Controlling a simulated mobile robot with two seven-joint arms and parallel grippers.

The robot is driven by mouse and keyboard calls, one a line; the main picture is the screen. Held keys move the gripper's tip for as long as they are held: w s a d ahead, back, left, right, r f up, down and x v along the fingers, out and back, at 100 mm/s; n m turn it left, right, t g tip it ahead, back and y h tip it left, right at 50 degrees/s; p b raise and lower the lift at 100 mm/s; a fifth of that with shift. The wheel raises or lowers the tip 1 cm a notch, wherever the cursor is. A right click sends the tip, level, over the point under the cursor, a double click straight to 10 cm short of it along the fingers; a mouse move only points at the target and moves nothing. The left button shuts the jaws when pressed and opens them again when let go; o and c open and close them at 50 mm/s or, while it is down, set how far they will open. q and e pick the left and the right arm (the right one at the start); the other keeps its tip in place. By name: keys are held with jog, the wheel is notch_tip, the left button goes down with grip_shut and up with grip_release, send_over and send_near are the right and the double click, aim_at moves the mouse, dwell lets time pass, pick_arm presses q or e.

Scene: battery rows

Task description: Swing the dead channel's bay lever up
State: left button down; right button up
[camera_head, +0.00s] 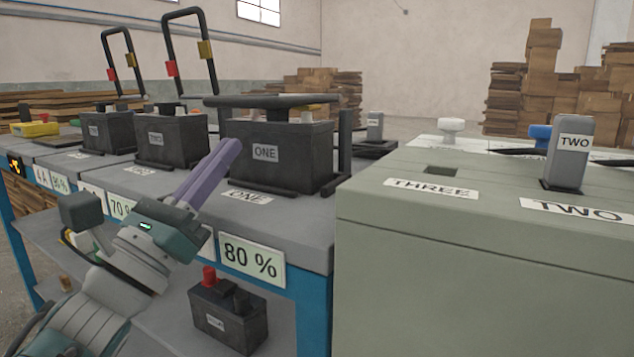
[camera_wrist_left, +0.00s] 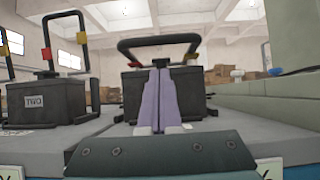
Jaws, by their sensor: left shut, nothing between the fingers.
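The battery in bay ONE (camera_head: 275,158) stands on the grey bench with its black lever (camera_head: 270,101) lying level across its top. The battery in bay TWO (camera_head: 170,138) has its lever (camera_head: 212,50) standing up, with red and yellow bands. The third battery (camera_head: 108,133) at the left also has its lever (camera_head: 104,48) up. My left gripper (camera_head: 230,148) is shut and empty, its purple fingers just in front of the bay ONE battery. In the left wrist view the fingers (camera_wrist_left: 160,68) overlap the bay ONE lever (camera_wrist_left: 127,48); contact is unclear. My right gripper is out of view.
A grey-green cabinet (camera_head: 480,240) fills the right, with a handle marked TWO (camera_head: 568,150) upright in it and an empty slot (camera_head: 440,170) by THREE. A small battery (camera_head: 228,318) sits on the lower shelf. Cards include 80 % (camera_head: 252,258).

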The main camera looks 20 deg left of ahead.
pick_arm(q)
jog(key=shift+w+r+p, duration=0.15)
jog(key=shift+r+p, duration=0.05)
jog(key=shift+r, duration=0.55)
jog(key=shift+w+r+p, duration=0.1)
jog(key=shift+r+p, duration=0.1)
jog(key=shift+r, duration=0.55)
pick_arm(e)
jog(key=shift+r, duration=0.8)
